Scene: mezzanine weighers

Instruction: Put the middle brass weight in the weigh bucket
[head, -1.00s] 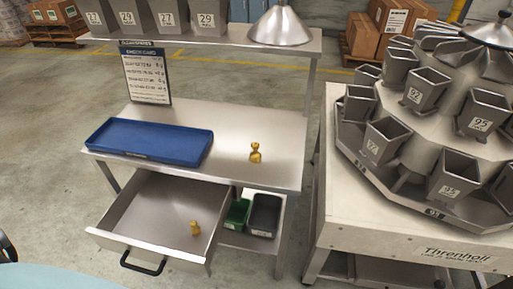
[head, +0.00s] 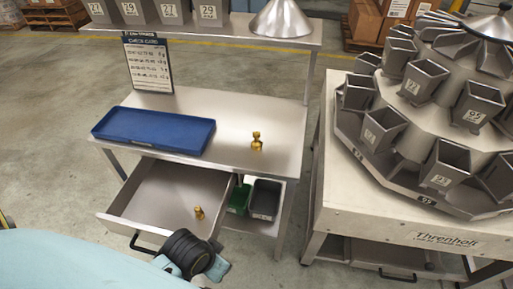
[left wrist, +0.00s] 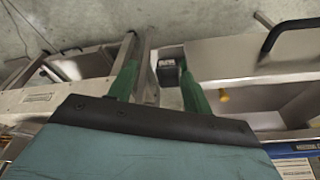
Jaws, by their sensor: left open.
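One brass weight (head: 257,141) stands upright on the steel bench top, right of the blue tray. Another brass weight (head: 199,213) stands inside the open drawer (head: 150,190); it also shows small and yellow in the left wrist view (left wrist: 223,96). I cannot tell which is the middle one. Several grey weigh buckets (head: 424,82) ring the weigher at the right. In the left wrist view, my left gripper (left wrist: 160,70) has its green fingers apart and empty, beside the drawer.
A blue tray (head: 155,130) and an upright check card (head: 148,62) are on the bench. More numbered buckets (head: 175,10) and a metal dome (head: 281,20) are on the upper shelf. Green (head: 239,199) and dark (head: 265,199) bins sit below.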

